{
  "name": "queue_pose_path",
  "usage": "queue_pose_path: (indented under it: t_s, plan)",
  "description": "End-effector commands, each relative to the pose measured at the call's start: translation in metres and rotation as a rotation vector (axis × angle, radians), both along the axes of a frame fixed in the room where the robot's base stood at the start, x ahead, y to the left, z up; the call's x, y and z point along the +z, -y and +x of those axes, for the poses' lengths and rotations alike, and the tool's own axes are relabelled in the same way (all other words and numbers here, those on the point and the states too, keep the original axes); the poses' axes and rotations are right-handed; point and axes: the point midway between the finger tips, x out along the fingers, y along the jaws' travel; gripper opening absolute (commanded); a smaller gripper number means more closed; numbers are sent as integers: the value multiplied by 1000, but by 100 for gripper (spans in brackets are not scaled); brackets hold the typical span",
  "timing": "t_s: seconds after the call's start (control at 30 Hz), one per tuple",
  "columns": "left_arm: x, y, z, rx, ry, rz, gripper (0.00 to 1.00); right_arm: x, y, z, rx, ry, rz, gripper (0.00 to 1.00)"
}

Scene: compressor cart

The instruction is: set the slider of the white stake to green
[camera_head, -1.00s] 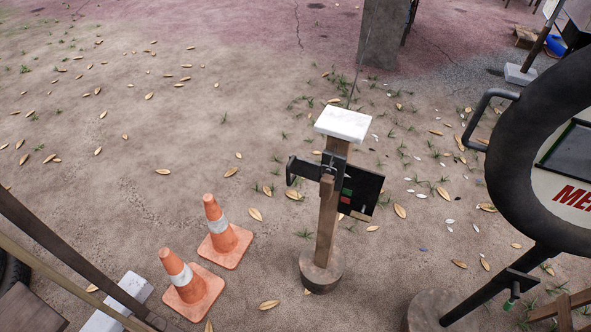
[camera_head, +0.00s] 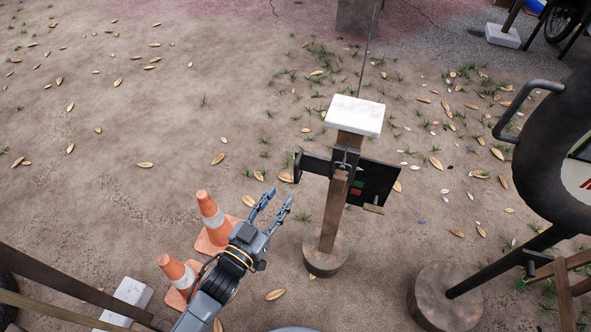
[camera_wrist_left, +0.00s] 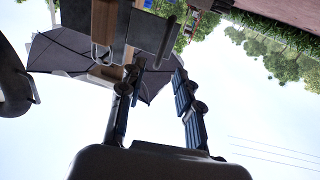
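The white stake is a wooden post (camera_head: 330,215) with a white cap (camera_head: 355,115), upright on a round base (camera_head: 325,258). A black board (camera_head: 378,188) sticks out to its right, with small green and red marks near the post. A dark bar with a flat end (camera_head: 311,165) sticks out to its left; I cannot tell which part is the slider or its setting. My left gripper (camera_head: 278,202) is open and empty, left of the post and below the bar. Its fingers (camera_wrist_left: 158,78) also show apart in the left wrist view, near a dark plate (camera_wrist_left: 153,33). My right gripper is not in view.
Two orange cones (camera_head: 210,215) stand behind and beside my left arm. A dark round frame (camera_head: 550,150) on a leg with a round base (camera_head: 445,297) stands at the right. Dark beams (camera_head: 70,290) cross the lower left. The ground behind the stake is open, with leaves.

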Motion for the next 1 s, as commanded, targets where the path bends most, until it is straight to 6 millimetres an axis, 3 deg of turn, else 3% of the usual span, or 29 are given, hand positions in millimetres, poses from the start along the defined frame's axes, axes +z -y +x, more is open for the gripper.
queue_pose_path:
  t_s: [0.2, 0.4, 0.6, 0.87, 0.9, 1.0]
  plan:
    - [2, 24, 44, 0, 2, 0, 34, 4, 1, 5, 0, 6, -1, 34]
    - [0, 39, 71, 1, 0, 1, 34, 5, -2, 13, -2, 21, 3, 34]
    - [0, 46, 83, 1, -1, 2, 34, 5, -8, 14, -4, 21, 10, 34]
    - [-1, 47, 84, 0, -1, 2, 34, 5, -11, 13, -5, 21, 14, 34]
    - [-1, 47, 84, 1, -1, 2, 32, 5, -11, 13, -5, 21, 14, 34]
    - [0, 47, 84, 1, -1, 2, 11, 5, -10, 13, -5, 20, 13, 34]
